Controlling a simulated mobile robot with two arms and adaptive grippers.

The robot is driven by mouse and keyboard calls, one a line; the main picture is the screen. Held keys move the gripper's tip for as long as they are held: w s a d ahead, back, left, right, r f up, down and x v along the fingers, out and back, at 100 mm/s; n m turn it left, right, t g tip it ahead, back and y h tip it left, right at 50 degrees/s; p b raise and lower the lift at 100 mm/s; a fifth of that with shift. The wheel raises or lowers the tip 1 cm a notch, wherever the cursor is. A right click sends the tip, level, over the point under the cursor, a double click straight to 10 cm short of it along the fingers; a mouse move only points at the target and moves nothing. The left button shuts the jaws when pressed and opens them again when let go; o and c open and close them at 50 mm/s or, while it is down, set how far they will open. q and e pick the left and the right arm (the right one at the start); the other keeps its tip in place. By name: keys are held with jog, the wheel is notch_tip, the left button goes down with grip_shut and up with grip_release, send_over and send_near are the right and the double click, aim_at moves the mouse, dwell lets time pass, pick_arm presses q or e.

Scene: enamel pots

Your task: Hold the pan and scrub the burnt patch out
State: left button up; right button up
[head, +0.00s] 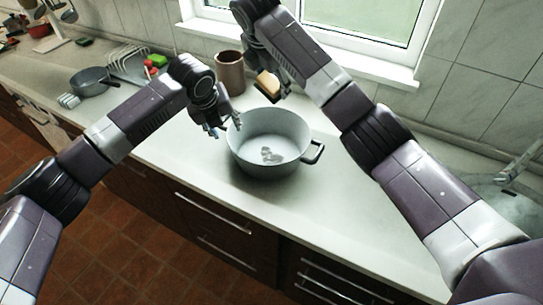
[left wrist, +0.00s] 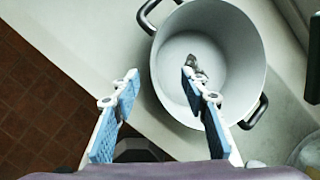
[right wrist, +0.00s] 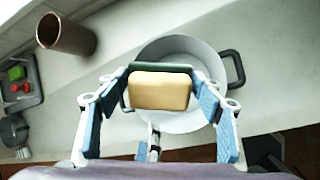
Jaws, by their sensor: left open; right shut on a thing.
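The pan (head: 255,168) is a pale grey pot with dark loop handles, upright on the counter. The burnt patch (head: 272,156) is a small grey blotch on its floor; it also shows in the left wrist view (left wrist: 200,70). My left gripper (head: 222,127) is open at the pan's left rim. In the left wrist view its fingers (left wrist: 160,74) are spread, one over the inside of the pan, one outside. My right gripper (head: 268,90) is shut on a tan sponge (right wrist: 160,91) with a dark green layer, held above and behind the pan, apart from it.
A brown cup (head: 230,74) stands behind the pan, near the window sill. A dark saucepan (head: 92,84) and a wire rack (head: 128,62) with red and green items are at the far left. A sink (head: 515,205) is at the right. The counter right of the pan is clear.

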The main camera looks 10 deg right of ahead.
jog(key=shift+r, duration=0.1)
notch_tip(320, 180, up, 7)
jog(key=p, duration=0.7)
pick_arm(q)
notch_tip(320, 180, up, 9)
jog(key=s, duration=0.1)
jog(key=shift+s+a+f, duration=0.15)
jog(key=shift+s+f, duration=0.05)
jog(key=shift+w, duration=0.15)
pick_arm(e)
jog(key=shift+w+f, duration=0.1)
jog(key=shift+f, duration=0.1)
pick_arm(q)
jog(key=shift+f, duration=0.1)
